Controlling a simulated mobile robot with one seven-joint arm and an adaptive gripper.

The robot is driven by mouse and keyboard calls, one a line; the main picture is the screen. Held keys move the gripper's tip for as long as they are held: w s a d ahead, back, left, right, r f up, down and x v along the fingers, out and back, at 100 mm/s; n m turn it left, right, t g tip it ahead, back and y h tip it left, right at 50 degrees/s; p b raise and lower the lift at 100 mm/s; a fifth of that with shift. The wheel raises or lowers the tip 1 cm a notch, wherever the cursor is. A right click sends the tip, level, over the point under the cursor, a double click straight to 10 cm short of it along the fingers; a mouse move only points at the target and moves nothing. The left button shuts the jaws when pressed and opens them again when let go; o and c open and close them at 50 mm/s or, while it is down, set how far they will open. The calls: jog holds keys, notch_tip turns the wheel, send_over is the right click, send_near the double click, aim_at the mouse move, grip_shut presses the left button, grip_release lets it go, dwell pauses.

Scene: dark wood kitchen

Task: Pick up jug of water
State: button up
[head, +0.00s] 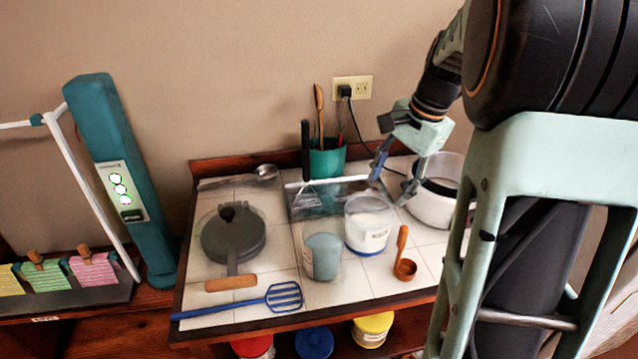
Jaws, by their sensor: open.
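A clear container with pale blue contents (322,257), which looks like the jug of water, stands upright near the front middle of the white tiled counter (260,282). No handle on it can be made out. My gripper (390,187) is open and empty, with its fingers pointing down. In the picture it is above and to the right of the jug, between a clear tub with white contents (367,226) and a white pot (432,208). I cannot tell its exact height over the counter.
A dark round pan (233,238) and a blue spatula (245,301) are at left. A glass dish (305,200) and a green utensil holder (327,158) stand behind. My arm hides the counter's right side.

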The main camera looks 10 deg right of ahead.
aim_at(342, 258)
jog(key=s+a+f+m+g+y+p, duration=0.1)
jog(key=s+a+f+m+g+y, duration=0.15)
jog(key=s+a, duration=0.5)
jog(key=shift+g, duration=0.45)
jog(key=shift+a+p+x, duration=0.15)
jog(key=shift+a+x, duration=0.05)
jog(key=shift+x, duration=2.7)
jog(key=shift+a+p+x, duration=0.15)
jog(key=shift+a+x, duration=0.05)
jog(key=shift+x, duration=2.75)
jog(key=shift+w+r, duration=0.2)
jog(key=shift+c, duration=0.2)
grip_shut()
